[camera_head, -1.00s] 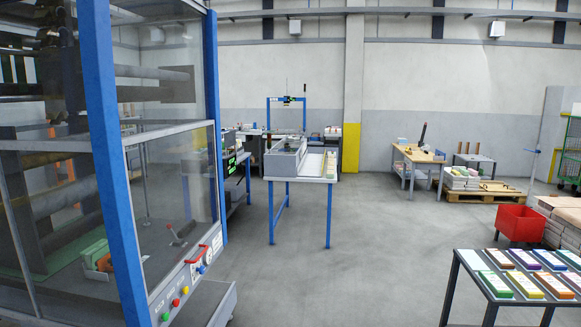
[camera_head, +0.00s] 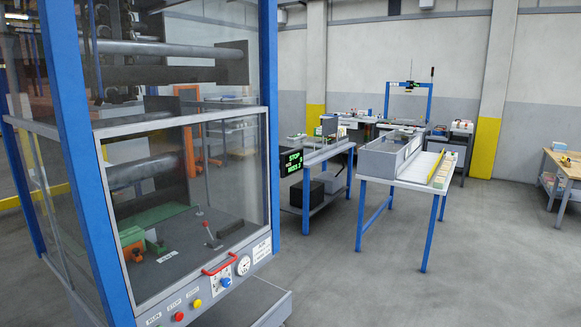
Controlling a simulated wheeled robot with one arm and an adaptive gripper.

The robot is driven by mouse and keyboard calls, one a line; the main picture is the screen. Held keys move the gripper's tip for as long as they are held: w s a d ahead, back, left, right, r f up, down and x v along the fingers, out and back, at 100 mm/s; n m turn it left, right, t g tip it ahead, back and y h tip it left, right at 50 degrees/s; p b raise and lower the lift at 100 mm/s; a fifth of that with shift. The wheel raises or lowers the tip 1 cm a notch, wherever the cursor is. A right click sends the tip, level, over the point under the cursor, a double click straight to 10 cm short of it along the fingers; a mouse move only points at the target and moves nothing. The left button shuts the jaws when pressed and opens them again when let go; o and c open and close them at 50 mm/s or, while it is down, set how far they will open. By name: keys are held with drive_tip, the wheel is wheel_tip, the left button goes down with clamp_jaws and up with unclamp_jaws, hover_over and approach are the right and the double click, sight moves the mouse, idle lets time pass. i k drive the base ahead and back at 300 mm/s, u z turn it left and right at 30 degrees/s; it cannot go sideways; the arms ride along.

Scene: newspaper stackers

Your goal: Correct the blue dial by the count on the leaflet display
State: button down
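A blue dial (camera_head: 225,282) sits on the sloped front panel of the large glazed blue-framed machine, just under a red handle. Its exact setting is too small to read. A black display (camera_head: 291,163) with green text hangs at the near end of a bench right of the machine. It seems to read "STOP" on top and something like "MISS 2" below, but the lower text is small. My gripper is not in view.
The panel also has a round white gauge (camera_head: 243,265) and green, red and yellow buttons (camera_head: 179,316). A white table (camera_head: 400,181) with a long grey machine stands to the right. Grey floor (camera_head: 350,285) is clear in front. A wooden table (camera_head: 568,166) is at the right edge.

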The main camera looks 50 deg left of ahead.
sight(226, 282)
drive_tip(key=u, duration=0.75)
drive_tip(key=i, duration=0.85)
drive_tip(key=u, duration=1.3)
drive_tip(key=i, duration=0.25)
drive_tip(key=u, duration=0.1)
